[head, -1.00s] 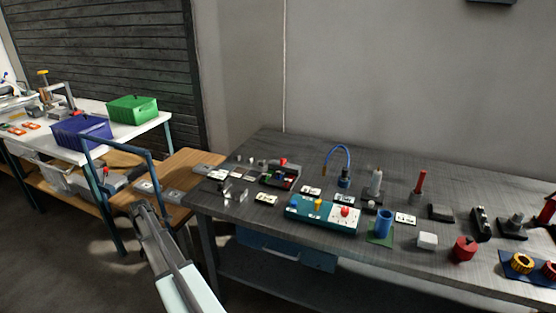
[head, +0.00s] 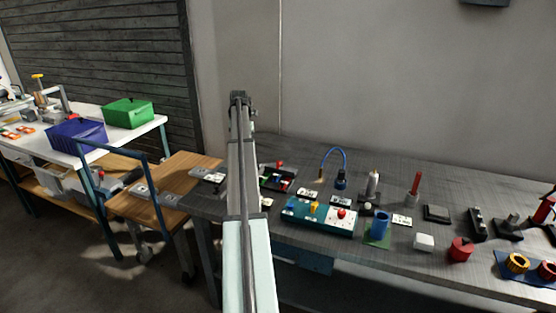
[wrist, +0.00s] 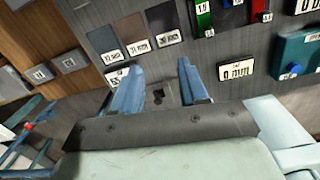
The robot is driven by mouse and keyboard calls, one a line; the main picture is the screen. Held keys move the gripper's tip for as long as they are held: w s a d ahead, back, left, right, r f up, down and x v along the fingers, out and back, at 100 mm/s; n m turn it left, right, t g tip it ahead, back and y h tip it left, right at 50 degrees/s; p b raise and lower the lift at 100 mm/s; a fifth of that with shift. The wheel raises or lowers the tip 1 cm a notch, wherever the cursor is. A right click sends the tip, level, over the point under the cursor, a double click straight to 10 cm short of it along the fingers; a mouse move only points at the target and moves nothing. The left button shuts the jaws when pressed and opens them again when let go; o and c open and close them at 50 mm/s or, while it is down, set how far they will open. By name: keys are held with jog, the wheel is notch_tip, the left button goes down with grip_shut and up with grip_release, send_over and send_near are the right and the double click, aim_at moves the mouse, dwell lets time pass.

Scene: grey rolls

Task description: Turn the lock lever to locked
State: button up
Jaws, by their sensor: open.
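My gripper (wrist: 160,76) is open, with its two blue fingers apart and nothing between them. In the head view my gripper (head: 240,98) appears at the far end of my raised arm, over the table's left end. I cannot make out for certain which part is the lock lever; my arm hides part of that end. A teal box (head: 319,217) with coloured knobs stands to the right of my arm.
Small white labels (wrist: 236,70) lie around the gripper. A blue cup (head: 380,224), a red upright handle (head: 415,187) and a red cylinder (head: 460,249) stand farther right on the table. A wooden cart (head: 185,170) is at the left.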

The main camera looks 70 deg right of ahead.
notch_tip(320, 180, up, 6)
send_over(278, 161)
jog(key=shift+m+y, duration=0.3)
jog(key=shift+m, duration=0.1)
notch_tip(278, 161, down, 13)
jog(key=shift+d+f, duration=0.1)
jog(key=shift+f, duration=0.1)
jog(key=shift+c, duration=0.3)
grip_shut()
